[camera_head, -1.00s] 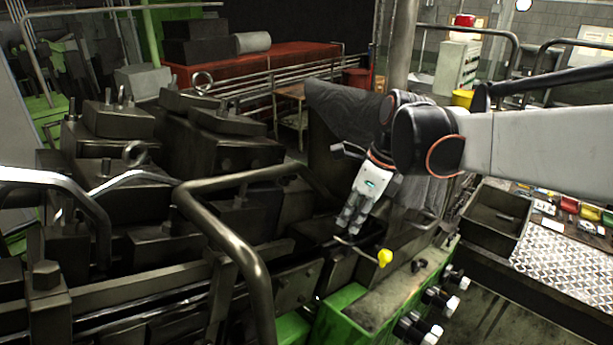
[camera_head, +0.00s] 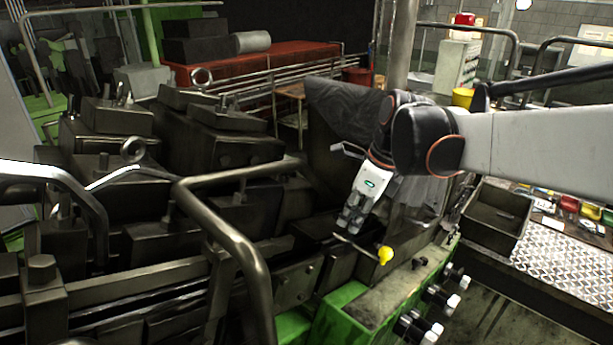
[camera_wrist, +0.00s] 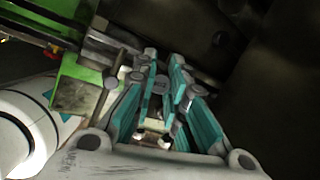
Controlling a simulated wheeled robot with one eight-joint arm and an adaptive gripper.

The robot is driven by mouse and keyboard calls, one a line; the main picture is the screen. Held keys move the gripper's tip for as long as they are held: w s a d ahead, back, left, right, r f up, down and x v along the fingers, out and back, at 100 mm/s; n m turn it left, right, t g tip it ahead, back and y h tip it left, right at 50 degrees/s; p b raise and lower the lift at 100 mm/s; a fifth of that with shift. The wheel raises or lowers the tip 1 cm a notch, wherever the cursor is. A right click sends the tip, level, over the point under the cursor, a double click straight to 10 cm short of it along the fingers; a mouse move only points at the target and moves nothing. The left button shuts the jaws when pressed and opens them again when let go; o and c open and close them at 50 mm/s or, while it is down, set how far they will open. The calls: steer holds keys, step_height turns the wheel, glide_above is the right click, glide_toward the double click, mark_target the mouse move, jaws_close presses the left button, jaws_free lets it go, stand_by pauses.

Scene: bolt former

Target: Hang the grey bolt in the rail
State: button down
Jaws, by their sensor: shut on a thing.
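My gripper (camera_head: 347,222) points down over the machine, just above and left of the yellow-knobbed lever. In the wrist view my gripper (camera_wrist: 163,68) has its teal-padded fingers closed around the grey bolt (camera_wrist: 160,84), whose round end shows between them. The bolt is too small and dark to make out in the head view. A long dark metal bar, which may be the rail (camera_head: 295,283), runs from the lower left to below the gripper. I cannot tell whether the bolt touches it.
The lever with a yellow knob (camera_head: 385,255) sticks out close beside the fingertips. A green machine housing (camera_head: 345,305) with knobs lies in front. A bent tube handrail (camera_head: 235,240) stands at left. A dark open bin (camera_head: 497,215) is at right.

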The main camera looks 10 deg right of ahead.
steer(key=shift+f+b, duration=0.8)
steer(key=shift+f, duration=0.2)
stand_by(0.8)
steer(key=c, duration=1.5)
jaws_free()
steer(key=shift+c, duration=0.2)
steer(key=o, duration=0.5)
steer(key=shift+r+p, duration=2.3)
steer(key=shift+r, duration=1.25)
